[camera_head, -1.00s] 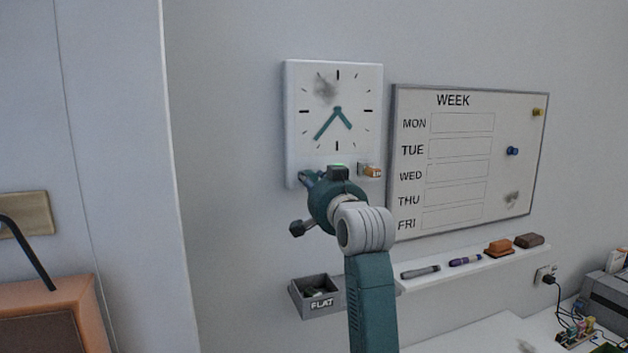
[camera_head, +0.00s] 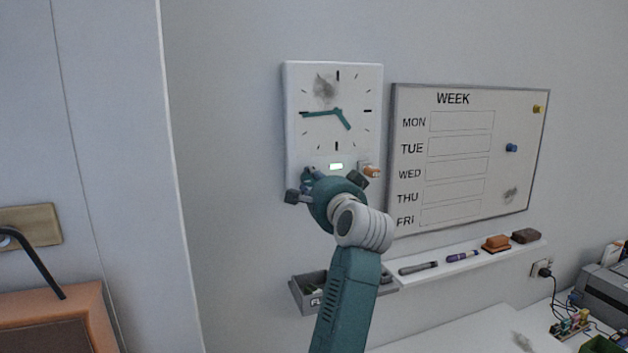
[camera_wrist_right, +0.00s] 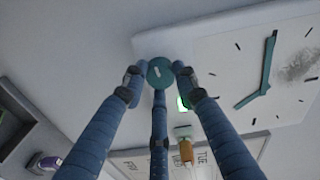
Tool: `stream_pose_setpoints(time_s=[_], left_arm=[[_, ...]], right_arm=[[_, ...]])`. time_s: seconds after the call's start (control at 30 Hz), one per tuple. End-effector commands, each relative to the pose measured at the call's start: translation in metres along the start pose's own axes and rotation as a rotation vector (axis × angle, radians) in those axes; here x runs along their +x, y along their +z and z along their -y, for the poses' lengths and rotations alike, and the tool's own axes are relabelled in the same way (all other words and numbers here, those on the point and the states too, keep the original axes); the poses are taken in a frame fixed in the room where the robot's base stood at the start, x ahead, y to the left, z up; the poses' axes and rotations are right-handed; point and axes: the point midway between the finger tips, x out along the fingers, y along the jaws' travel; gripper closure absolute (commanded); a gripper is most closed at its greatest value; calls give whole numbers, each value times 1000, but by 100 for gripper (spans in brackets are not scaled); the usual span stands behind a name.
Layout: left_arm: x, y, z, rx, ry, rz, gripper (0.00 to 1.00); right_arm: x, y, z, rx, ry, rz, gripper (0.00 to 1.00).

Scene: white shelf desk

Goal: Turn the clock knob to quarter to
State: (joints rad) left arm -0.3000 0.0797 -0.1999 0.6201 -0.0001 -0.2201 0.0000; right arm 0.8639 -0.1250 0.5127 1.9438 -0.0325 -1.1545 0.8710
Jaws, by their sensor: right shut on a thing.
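The square white clock (camera_head: 358,137) hangs on the wall in the head view. Its long teal hand points left at the nine mark and its short hand points to the lower right, between four and five. The round teal clock knob (camera_wrist_right: 160,72) shows in the wrist view with a pale mark on its face. My right gripper (camera_head: 311,180) is at the clock's lower left, its fingers closed around the knob. In the head view the gripper mostly hides the knob. My left gripper is not in view.
A lit indicator (camera_head: 336,166) and an orange switch (camera_head: 370,171) sit on the clock's lower part, close to my gripper. A week whiteboard (camera_head: 470,160) hangs to the right above a pen ledge (camera_head: 440,270). A grey tray (camera_head: 300,291) is below.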

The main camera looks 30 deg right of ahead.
Motion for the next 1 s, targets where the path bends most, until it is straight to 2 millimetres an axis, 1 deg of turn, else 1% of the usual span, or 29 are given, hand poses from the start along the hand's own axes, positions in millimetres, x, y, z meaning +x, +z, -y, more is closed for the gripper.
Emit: stream_pose_setpoints(time_s=[0.03, 0.23, 0.67, 0.7, 0.77, 1.0], left_arm=[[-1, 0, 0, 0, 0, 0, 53], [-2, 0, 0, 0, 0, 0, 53], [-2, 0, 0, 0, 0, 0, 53], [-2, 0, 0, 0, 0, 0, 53], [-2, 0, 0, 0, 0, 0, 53], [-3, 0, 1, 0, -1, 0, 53]], right_arm=[[1, 4, -4, 17, 12, 10, 98], [1, 4, -4, 52, 13, 11, 98], [1, 4, -4, 57, 13, 11, 98], [1, 4, -4, 57, 13, 11, 64], [1, 3, -4, 57, 12, 10, 53], [0, 1, -2, 56, 7, 5, 53]])
